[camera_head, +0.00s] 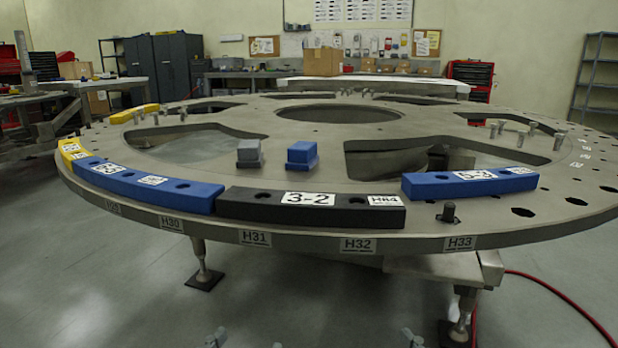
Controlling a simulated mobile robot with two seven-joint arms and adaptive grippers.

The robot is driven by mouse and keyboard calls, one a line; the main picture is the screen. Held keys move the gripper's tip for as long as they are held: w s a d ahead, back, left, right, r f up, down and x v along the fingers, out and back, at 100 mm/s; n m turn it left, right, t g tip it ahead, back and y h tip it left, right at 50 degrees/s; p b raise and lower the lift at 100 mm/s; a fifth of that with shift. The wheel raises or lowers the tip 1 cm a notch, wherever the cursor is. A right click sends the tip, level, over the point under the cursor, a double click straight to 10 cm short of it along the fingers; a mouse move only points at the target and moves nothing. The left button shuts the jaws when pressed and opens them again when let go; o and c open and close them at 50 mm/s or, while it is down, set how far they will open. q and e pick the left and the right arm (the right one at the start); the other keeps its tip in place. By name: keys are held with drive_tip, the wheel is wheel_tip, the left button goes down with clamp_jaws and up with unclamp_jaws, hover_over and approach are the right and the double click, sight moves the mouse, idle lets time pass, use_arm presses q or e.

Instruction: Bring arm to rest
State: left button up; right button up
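My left gripper (246,342) shows only as fingertips at the bottom edge, spread apart with nothing between them. My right gripper (376,342) shows likewise at the bottom edge, right of centre, its tips apart and empty. Both are in front of the round turret plate (345,243), low in view and clear of it. The rest of both arms is out of view. On the plate's near rim lie a black curved segment marked 3-2 (255,207), a blue segment (195,193) touching its left end, and another blue segment (430,188) to its right, apart from it.
Yellow segments (70,147) (133,114) lie on the plate's left rim. A grey block (249,152) and a blue block (302,154) stand behind the black segment. A dark peg (449,212) stands at the near right rim. A red cable (560,297) lies on the floor.

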use_arm(q)
drive_tip(key=s+a+f+g+y+p, duration=0.1)
drive_tip(key=a+f+g+y+p, duration=0.2)
drive_tip(key=f, duration=0.5)
drive_tip(key=s+a+f+g+y+p, duration=0.1)
drive_tip(key=s+a+f+g+p, duration=0.1)
drive_tip(key=a+f+g, duration=0.45)
use_arm(e)
drive_tip(key=s+d+f+g+h, duration=0.15)
drive_tip(key=d+f+g, duration=0.25)
drive_tip(key=f, duration=0.4)
drive_tip(key=s+d+f+g+h, duration=0.1)
drive_tip(key=d+f+g+h, duration=0.25)
drive_tip(key=f, duration=0.45)
use_arm(q)
drive_tip(key=s+a+f+n+g+y+p, duration=0.2)
drive_tip(key=s+a+f+g+p, duration=0.1)
drive_tip(key=s+a+f, duration=0.5)
wheel_tip(320, 180, down, 3)
drive_tip(key=shift+s+r+g+y, duration=0.25)
drive_tip(key=shift+s+g, duration=0.4)
drive_tip(key=shift+s, duration=0.6)
use_arm(e)
drive_tip(key=s+d+f+m+g+h, duration=0.1)
drive_tip(key=s+d+f+m+g, duration=0.1)
drive_tip(key=s+d+f+g, duration=0.4)
drive_tip(key=s+d+f, duration=0.3)
drive_tip(key=s+d, duration=0.1)
drive_tip(key=s, duration=0.1)
drive_tip(key=shift+h, duration=0.3)
